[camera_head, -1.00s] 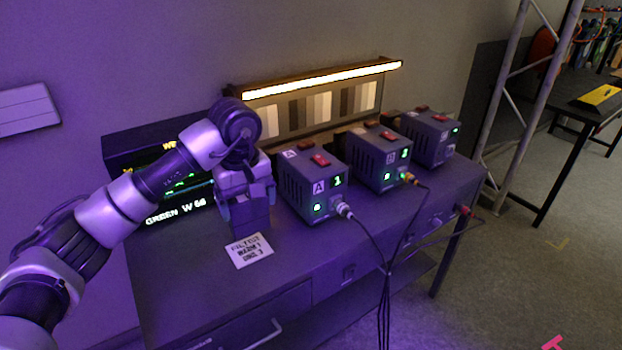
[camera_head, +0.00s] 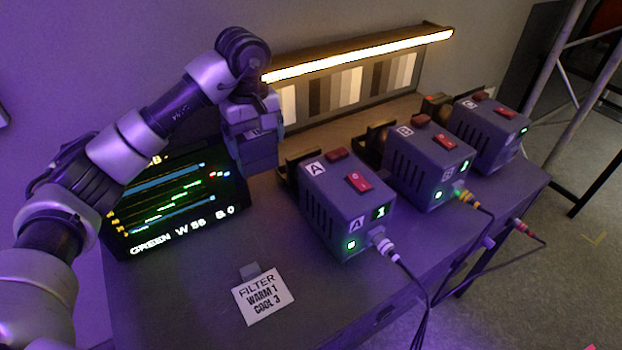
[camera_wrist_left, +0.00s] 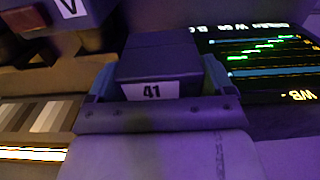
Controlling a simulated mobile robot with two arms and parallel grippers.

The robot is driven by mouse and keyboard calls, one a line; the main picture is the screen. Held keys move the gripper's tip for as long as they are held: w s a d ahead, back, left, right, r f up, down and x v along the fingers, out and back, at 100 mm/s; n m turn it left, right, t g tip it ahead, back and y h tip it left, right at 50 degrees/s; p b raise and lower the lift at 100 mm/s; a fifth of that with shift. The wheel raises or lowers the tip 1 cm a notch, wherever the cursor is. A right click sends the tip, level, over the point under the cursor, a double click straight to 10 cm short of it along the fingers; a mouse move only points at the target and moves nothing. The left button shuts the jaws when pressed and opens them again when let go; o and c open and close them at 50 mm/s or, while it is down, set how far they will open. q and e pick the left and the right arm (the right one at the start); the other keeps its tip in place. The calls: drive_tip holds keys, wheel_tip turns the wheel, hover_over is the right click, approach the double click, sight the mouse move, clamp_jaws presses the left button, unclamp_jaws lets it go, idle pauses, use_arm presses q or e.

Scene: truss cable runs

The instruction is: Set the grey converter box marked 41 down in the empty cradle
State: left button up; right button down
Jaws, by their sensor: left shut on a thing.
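My left gripper (camera_head: 252,128) is shut on the grey converter box (camera_head: 257,154), holding it in front of the monitor's right edge, left of the lit box A. In the left wrist view the box (camera_wrist_left: 158,62) sits between the fingers, with its white label 41 facing the camera. Dark brackets show behind the lit boxes, one behind box A (camera_head: 284,172) and one left of box B (camera_head: 374,145). I cannot tell which is the empty cradle, or whether the held box touches anything. My right gripper is not in view.
Lit boxes A (camera_head: 345,208), B (camera_head: 428,165) and a third (camera_head: 490,133) stand in a row with cables in front. The monitor (camera_head: 175,205) is at the left, a light bar (camera_head: 360,55) at the back.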

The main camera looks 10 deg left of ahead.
sight(259, 172)
use_arm(q)
drive_tip(key=f, duration=0.4)
drive_tip(key=s+f+p, duration=0.1)
drive_tip(key=f, duration=0.1)
drive_tip(key=shift+d, duration=0.2)
wheel_tip(259, 172, down, 4)
drive_tip(key=shift+w+a+f+p, duration=0.1)
drive_tip(key=shift+w+f+p, duration=0.05)
drive_tip(key=shift+p, duration=0.15)
wheel_tip(259, 172, down, 6)
drive_tip(key=shift+f+p, duration=0.25)
drive_tip(key=shift+p, duration=0.2)
drive_tip(key=shift+f, duration=0.2)
drive_tip(key=o, duration=0.8)
drive_tip(key=shift+c, duration=0.2)
drive_tip(key=shift+o, duration=0.8)
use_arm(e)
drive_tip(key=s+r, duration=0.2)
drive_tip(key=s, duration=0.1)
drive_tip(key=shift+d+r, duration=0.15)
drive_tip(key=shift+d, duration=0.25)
